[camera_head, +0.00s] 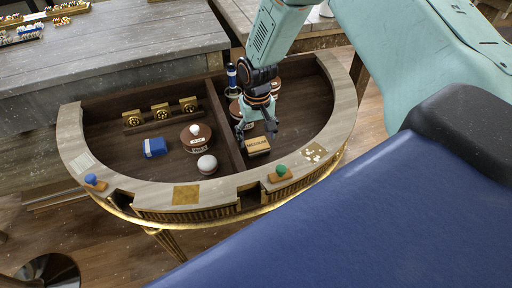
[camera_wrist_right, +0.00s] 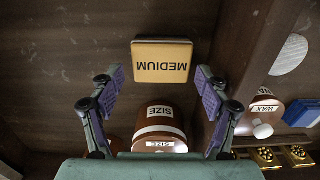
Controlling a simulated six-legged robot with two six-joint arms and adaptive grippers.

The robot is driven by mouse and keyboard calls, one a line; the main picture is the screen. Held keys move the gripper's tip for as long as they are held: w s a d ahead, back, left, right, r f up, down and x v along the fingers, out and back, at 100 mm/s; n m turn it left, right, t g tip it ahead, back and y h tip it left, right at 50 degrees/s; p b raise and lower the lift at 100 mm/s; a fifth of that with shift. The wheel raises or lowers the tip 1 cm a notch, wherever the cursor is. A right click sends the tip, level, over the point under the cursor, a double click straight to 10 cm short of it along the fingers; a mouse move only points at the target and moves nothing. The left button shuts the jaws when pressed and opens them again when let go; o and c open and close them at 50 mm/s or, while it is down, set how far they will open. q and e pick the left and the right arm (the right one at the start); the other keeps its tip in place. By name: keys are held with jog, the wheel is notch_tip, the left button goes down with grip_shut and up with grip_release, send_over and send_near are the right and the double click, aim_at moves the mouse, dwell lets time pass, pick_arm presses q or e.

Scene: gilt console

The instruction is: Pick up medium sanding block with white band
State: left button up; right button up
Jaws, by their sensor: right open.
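The medium sanding block (camera_head: 257,146) is a small tan block in the right compartment of the console, near the divider and the front rim. In the right wrist view the block (camera_wrist_right: 162,62) shows its tan top with "MEDIUM" upside down. I cannot clearly make out a white band. My right gripper (camera_head: 257,127) is open and points down just behind and above the block. In the wrist view the gripper (camera_wrist_right: 159,76) has its fingers spread to either side of the block's near edge, with nothing between them held. My left gripper is not in view.
A brown jar marked "SIZE" (camera_wrist_right: 160,122) stands close by the gripper. A divider (camera_head: 224,125) separates the left compartment, which holds a wax jar (camera_head: 196,142), a blue block (camera_head: 154,147) and a pale ball (camera_head: 207,164). A green knob (camera_head: 281,170) stands on the front rim.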

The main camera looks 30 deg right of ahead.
aim_at(257, 143)
jog(key=shift+s+a+f, duration=0.2)
jog(key=shift+f, duration=0.45)
jog(key=shift+s+a+f, duration=0.15)
jog(key=shift+s+f, duration=0.05)
jog(key=shift+f, duration=0.4)
jog(key=shift+w+d+f, duration=0.25)
jog(key=shift+d+f, duration=0.1)
jog(key=shift+s+a+r, duration=0.25)
jog(key=shift+a+r, duration=0.05)
jog(key=c, duration=0.5)
jog(key=shift+w+d+f, duration=0.15)
jog(key=shift+w+f, duration=0.05)
jog(key=c, duration=0.4)
jog(key=shift+s, duration=0.1)
